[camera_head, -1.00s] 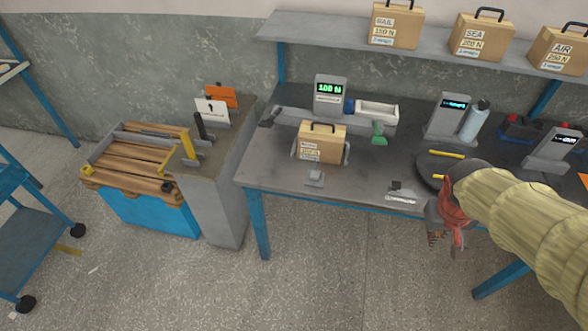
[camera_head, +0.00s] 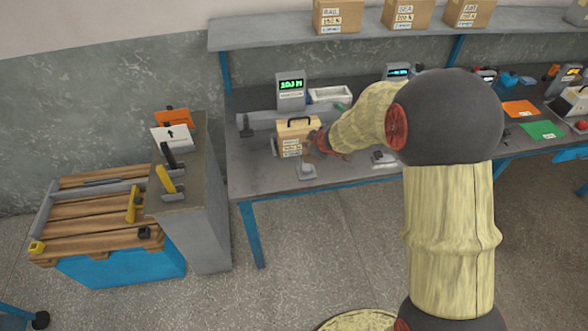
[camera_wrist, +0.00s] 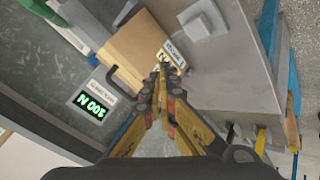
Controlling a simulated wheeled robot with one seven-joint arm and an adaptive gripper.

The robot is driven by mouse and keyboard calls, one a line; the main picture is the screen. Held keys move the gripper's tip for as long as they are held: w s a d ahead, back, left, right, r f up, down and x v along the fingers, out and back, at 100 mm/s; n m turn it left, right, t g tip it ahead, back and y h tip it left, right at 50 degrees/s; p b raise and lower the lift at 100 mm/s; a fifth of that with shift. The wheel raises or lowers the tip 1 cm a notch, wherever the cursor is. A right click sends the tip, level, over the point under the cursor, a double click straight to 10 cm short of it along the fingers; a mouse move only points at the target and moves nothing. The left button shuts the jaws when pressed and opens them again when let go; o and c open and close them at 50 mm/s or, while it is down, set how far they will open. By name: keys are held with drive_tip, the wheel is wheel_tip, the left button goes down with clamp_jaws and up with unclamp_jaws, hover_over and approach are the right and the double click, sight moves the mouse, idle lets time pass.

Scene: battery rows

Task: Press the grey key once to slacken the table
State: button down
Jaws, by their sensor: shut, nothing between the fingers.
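The grey key (camera_head: 306,171) is a small raised pad on a plate near the table's front edge; in the wrist view it is the grey block (camera_wrist: 197,28) at the top. The case also shows in the wrist view (camera_wrist: 137,45). My gripper (camera_head: 312,152) is shut and empty, in front of the case's right side and near the key. In the wrist view its closed fingertips (camera_wrist: 163,70) are apart from the key.
A display (camera_head: 291,90) with green digits stands behind the case; it reads 100 N in the wrist view. A grey cabinet (camera_head: 200,215) with yellow and black levers stands left, beside wooden slats (camera_head: 95,215) over a blue bin. Labelled cases sit on the shelf (camera_head: 270,35) above.

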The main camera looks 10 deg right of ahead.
drive_tip(key=shift+w+a+r+y, duration=0.15)
drive_tip(key=shift+a+r+y, duration=0.1)
drive_tip(key=shift+a, duration=0.15)
drive_tip(key=shift+w+a+r+y, duration=0.15)
drive_tip(key=shift+a+r+y, duration=0.1)
drive_tip(key=shift+a, duration=0.15)
drive_tip(key=shift+f, duration=0.15)
drive_tip(key=b, duration=0.9)
hover_over(305, 168)
wheel_tip(305, 168, down, 8)
drive_tip(key=shift+w+r, duration=0.1)
drive_tip(key=shift+f, duration=0.45)
drive_tip(key=shift+f, duration=0.1)
drive_tip(key=shift+f, duration=0.3)
drive_tip(key=shift+f+b, duration=0.95)
drive_tip(key=shift+b, duration=0.05)
idle(1.1)
drive_tip(key=shift+r, duration=0.1)
drive_tip(key=shift+r+p, duration=1.3)
drive_tip(key=shift+p, duration=0.15)
